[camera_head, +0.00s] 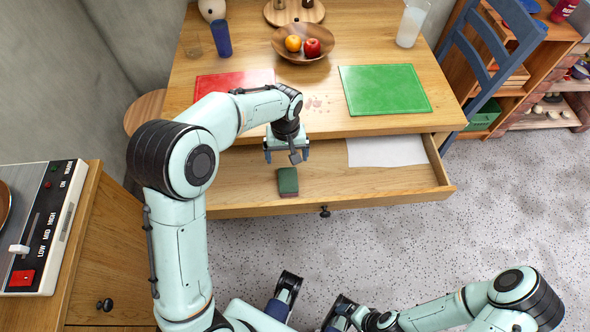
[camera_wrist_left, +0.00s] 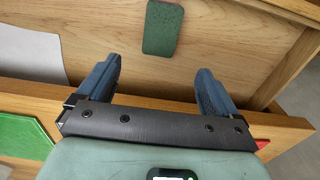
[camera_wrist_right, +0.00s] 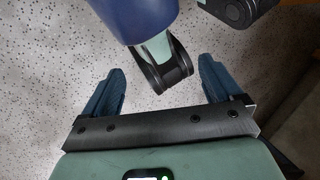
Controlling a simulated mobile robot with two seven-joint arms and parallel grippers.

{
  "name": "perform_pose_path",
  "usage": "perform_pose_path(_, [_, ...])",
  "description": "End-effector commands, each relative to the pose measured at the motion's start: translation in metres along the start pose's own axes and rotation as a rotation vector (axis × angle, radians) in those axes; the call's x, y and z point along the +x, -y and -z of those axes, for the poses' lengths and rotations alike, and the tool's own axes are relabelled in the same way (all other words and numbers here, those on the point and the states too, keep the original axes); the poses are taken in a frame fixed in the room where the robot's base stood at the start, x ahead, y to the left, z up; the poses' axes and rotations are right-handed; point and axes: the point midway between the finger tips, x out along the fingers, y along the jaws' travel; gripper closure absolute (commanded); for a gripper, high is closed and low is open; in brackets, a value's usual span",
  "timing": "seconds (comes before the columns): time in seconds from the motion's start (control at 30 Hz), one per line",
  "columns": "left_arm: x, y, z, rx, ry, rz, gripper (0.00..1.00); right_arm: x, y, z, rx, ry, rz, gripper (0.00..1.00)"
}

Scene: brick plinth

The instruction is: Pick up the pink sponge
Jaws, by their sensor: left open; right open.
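A sponge (camera_head: 288,181) lies in the open drawer (camera_head: 235,180). Its top is dark green, and a thin pinkish edge shows at its near side. In the left wrist view the sponge (camera_wrist_left: 163,28) is a green block on the wooden drawer floor, ahead of the fingertips. My left gripper (camera_head: 287,157) is open and empty, above the drawer and a little behind the sponge, not touching it. Its two blue fingers also show in the left wrist view (camera_wrist_left: 158,75). My right gripper (camera_wrist_right: 160,75) is open and empty, over the speckled floor and away from the drawer.
A white sheet (camera_head: 386,151) lies in the drawer's right part. The table above holds a red mat (camera_head: 222,82), a green mat (camera_head: 384,90), a fruit bowl (camera_head: 285,48), a blue cup (camera_head: 221,38) and a glass (camera_head: 410,25). A blue chair (camera_head: 490,80) stands at the right.

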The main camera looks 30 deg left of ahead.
Motion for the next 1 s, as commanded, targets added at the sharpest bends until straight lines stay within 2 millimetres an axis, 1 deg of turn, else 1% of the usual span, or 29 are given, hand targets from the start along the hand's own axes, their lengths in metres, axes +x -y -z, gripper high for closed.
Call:
perform_pose_path(0.2, [0.043, 0.001, -0.001, 0.000, 0.005, 0.004, 0.06, 0.007, -0.002, 0.003, 0.001, -0.007, 0.001, 0.08])
perform_pose_path(0.3, [0.061, 0.001, -0.002, 0.000, 0.005, 0.004, 0.06, 0.009, -0.002, 0.004, 0.000, -0.011, 0.003, 0.08])
perform_pose_path(0.4, [0.072, 0.000, -0.002, 0.001, 0.003, 0.002, 0.06, 0.010, -0.002, 0.005, -0.001, -0.015, 0.003, 0.08])
perform_pose_path(0.57, [0.081, 0.000, -0.002, 0.001, 0.002, 0.001, 0.06, 0.011, -0.002, 0.006, -0.001, -0.017, 0.004, 0.08])
perform_pose_path(0.83, [0.120, -0.002, -0.009, 0.001, 0.005, 0.003, 0.06, 0.018, -0.003, 0.011, -0.002, -0.028, 0.006, 0.08])
perform_pose_path(0.9, [0.127, -0.002, -0.009, 0.000, 0.003, 0.001, 0.06, 0.018, -0.003, 0.011, -0.002, -0.030, 0.006, 0.08])
perform_pose_path(1.0, [0.131, -0.003, -0.009, 0.001, 0.002, 0.001, 0.06, 0.019, -0.003, 0.012, -0.002, -0.031, 0.007, 0.08])
